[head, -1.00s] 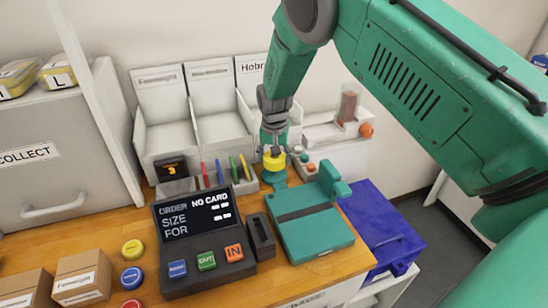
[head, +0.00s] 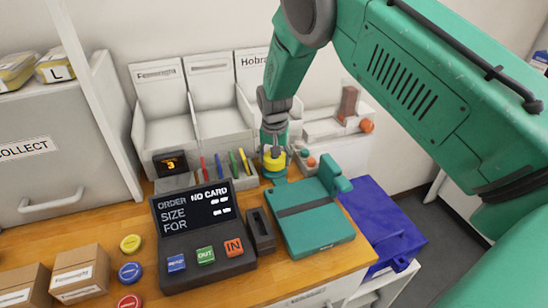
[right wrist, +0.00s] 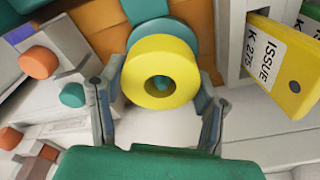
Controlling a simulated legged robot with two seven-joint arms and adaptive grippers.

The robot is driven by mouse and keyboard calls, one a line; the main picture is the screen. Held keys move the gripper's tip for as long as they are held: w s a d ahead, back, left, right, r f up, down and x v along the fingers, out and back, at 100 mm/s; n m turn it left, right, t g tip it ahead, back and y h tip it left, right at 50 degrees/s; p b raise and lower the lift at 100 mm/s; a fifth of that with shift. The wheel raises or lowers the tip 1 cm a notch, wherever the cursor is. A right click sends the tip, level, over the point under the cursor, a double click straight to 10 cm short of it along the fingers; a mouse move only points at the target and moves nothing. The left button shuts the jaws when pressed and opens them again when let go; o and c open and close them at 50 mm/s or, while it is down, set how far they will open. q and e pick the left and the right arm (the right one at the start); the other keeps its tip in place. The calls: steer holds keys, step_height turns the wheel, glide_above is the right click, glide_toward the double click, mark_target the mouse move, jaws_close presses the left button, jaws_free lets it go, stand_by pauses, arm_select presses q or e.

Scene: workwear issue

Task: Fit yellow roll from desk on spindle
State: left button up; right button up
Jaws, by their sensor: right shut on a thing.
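The yellow roll (head: 275,161) is between the fingers of my right gripper (head: 273,150), at the back of the desk beside the pen holder. In the right wrist view the roll (right wrist: 160,62) faces the camera, with my right gripper's fingers (right wrist: 160,98) at its two sides. A teal tip of the spindle (right wrist: 161,83) shows inside the roll's hole. In the head view the teal spindle base shows just under the roll. How far down the spindle the roll sits cannot be told. My left gripper is out of view.
The teal closed case (head: 312,222) lies just in front of the spindle. A dark order terminal (head: 205,240) stands left of it. Blue bin (head: 385,230) stands to the right.

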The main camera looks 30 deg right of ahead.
steer(key=shift+f+b, duration=0.35)
steer(key=shift+f, duration=0.35)
stand_by(0.4)
steer(key=o, duration=1.2)
steer(key=shift+o, duration=0.2)
steer(key=shift+r, duration=0.15)
steer(key=shift+r+p, duration=3.35)
steer(key=shift+r, duration=1.05)
steer(key=shift+f, duration=0.1)
